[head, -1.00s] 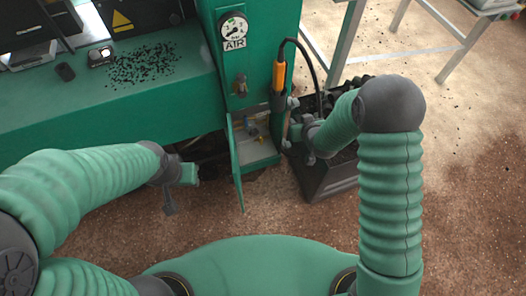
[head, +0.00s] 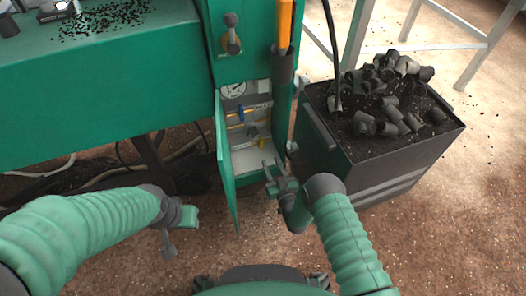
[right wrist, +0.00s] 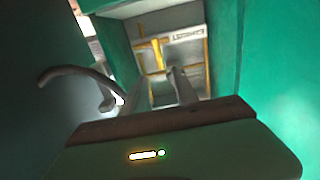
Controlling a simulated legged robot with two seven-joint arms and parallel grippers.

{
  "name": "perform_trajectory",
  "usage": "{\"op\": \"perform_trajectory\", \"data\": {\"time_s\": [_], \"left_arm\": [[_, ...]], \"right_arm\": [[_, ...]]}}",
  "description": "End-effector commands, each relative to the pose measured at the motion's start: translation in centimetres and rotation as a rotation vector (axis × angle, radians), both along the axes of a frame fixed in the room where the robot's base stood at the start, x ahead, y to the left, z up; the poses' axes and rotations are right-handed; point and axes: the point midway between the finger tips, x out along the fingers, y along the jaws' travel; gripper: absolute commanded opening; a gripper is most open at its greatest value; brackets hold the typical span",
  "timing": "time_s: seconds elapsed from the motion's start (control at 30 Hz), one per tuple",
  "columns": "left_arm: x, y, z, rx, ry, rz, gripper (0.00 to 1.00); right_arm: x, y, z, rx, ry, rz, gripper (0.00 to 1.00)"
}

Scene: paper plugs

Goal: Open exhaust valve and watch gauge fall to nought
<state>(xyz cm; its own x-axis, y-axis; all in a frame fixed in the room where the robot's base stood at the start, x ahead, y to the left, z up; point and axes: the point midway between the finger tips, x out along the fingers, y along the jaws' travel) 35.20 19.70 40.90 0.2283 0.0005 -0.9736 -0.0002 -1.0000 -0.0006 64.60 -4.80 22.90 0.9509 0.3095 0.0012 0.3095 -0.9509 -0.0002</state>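A green cabinet stands open in the head view, its door (head: 228,185) swung out to the left. Inside are a round white gauge (head: 233,90), a blue-handled valve (head: 241,114) on yellow pipe, a dark knob (head: 252,132) and a small yellow handle (head: 262,143). The gauge reading is too small to tell. The right wrist view shows an upside-down label, apparently EXHAUST (right wrist: 188,36), beside yellow pipes. My right gripper (head: 272,168) is open and empty at the cabinet's mouth, apart from the valves. My left gripper (head: 178,225) hangs left of the door, away from it; its fingers are unclear.
A dark bin (head: 350,165) heaped with black plugs (head: 385,95) stands right of the cabinet. An orange-handled tool (head: 284,25) hangs on the cabinet front by a valve lever (head: 232,35). A green bench (head: 100,90) lies left, with cables (head: 100,178) beneath. The door narrows access from the left.

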Motion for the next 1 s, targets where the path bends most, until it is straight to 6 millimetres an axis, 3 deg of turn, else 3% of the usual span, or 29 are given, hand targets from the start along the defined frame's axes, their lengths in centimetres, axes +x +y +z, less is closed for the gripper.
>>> {"op": "perform_trajectory", "data": {"time_s": [0.03,0.1,0.4,0.77,1.0], "left_arm": [[0.0,0.0,-1.9,0.000,0.001,0.000,0.36],[0.0,0.0,-3.1,0.000,0.001,0.000,0.36],[0.0,0.0,-7.0,0.000,0.001,0.000,0.36],[0.0,0.0,-7.1,0.000,0.001,0.000,0.36],[0.0,0.0,-7.1,0.000,0.001,0.000,0.36]], "right_arm": [[1.3,0.4,-0.8,0.002,-0.005,0.000,0.35],[3.1,1.0,-0.9,0.002,-0.005,0.000,0.35],[8.8,2.9,-0.5,0.001,-0.002,0.000,0.35],[9.7,3.1,0.0,0.001,0.001,0.000,0.35],[9.6,3.1,0.0,0.000,0.002,-0.001,0.04]]}}
